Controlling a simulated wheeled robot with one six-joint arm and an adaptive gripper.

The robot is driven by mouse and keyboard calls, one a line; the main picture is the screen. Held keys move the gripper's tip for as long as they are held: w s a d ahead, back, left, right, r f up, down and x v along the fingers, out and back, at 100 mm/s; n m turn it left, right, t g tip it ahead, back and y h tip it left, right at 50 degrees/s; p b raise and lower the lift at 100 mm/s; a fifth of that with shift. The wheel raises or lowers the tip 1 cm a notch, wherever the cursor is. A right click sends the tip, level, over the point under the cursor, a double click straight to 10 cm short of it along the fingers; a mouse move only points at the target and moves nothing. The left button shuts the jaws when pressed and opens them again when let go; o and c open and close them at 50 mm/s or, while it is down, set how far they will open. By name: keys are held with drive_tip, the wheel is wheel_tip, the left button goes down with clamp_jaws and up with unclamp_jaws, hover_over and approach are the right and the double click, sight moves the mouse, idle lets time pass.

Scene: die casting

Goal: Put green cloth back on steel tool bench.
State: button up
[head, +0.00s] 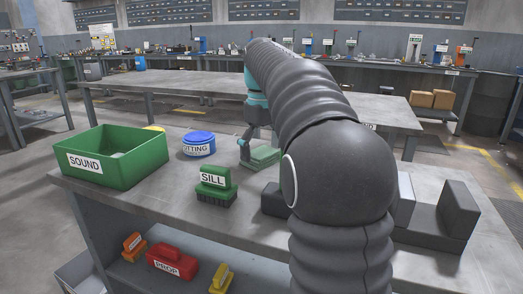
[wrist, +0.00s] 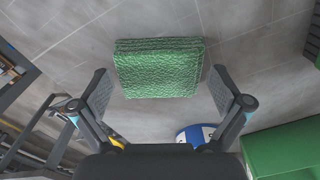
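The green cloth (head: 264,158) is a folded, textured pad. In the head view it appears at the far edge of the near steel bench top (head: 160,188), partly hidden by my arm. In the wrist view the cloth (wrist: 158,68) lies ahead of my gripper, square and flat. My gripper (wrist: 160,85) is open, with a finger on each side of the cloth and a gap to both. In the head view my gripper (head: 246,148) is beside the cloth, mostly hidden behind my arm. I cannot tell its exact height.
On the near bench are a green bin (head: 142,166) labelled SOUND, a blue round tub (head: 199,138), a green SILL brush (head: 215,186) and dark grey blocks (head: 454,215). A lower shelf holds an orange item and a red item (head: 172,264). Another long steel bench (head: 185,83) stands behind.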

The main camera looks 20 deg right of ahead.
sight(261, 152)
drive_tip(key=shift+r, duration=0.15)
wheel_tip(261, 152, up, 12)
drive_tip(key=p, duration=0.3)
idle(0.6)
